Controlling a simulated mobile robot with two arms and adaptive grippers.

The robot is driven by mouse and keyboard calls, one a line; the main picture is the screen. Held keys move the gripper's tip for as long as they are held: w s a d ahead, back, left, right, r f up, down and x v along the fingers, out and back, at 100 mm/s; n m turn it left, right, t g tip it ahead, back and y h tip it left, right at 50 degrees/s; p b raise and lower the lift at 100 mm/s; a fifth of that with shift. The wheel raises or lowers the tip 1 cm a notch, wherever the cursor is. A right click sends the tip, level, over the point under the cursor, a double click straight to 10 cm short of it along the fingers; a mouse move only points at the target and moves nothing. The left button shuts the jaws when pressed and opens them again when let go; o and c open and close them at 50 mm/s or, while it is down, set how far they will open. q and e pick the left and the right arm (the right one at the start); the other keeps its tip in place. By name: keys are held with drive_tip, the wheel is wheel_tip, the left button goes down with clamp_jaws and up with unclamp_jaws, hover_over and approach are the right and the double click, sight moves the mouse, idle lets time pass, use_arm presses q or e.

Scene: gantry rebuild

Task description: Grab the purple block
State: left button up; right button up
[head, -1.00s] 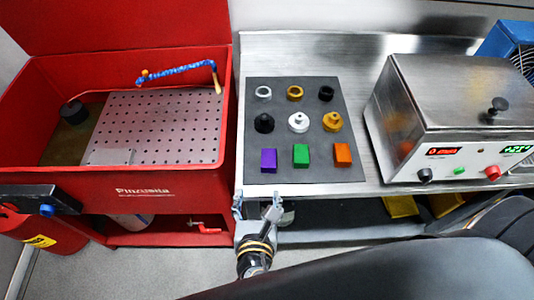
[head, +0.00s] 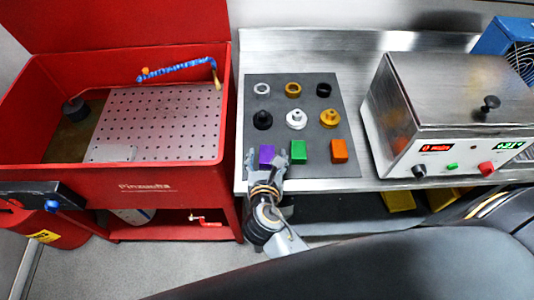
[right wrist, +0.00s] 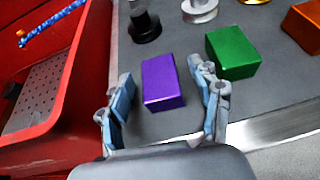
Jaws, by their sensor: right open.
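The purple block (head: 267,154) lies on the dark mat (head: 343,112), at the left of the mat's front row. In the right wrist view the purple block (right wrist: 163,82) shows between the two fingers, with a gap on each side. My right gripper (head: 266,157) is open at the mat's front edge, its fingers on either side of the block; the right wrist view shows the fingers (right wrist: 164,106) apart and empty. I cannot tell whether the fingertips touch the mat. My left gripper is not in view.
The green block (head: 299,151) stands close to the right finger, and the orange block (head: 339,151) is farther right. Black, white and gold stepped parts and several rings fill the rows behind. A red parts washer (head: 180,183) is at left, a steel heated box (head: 440,90) at right.

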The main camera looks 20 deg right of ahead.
drive_tip(key=shift+w+d+f, duration=0.25)
drive_tip(key=shift+w, duration=0.4)
drive_tip(key=shift+s, duration=0.1)
clamp_jaws()
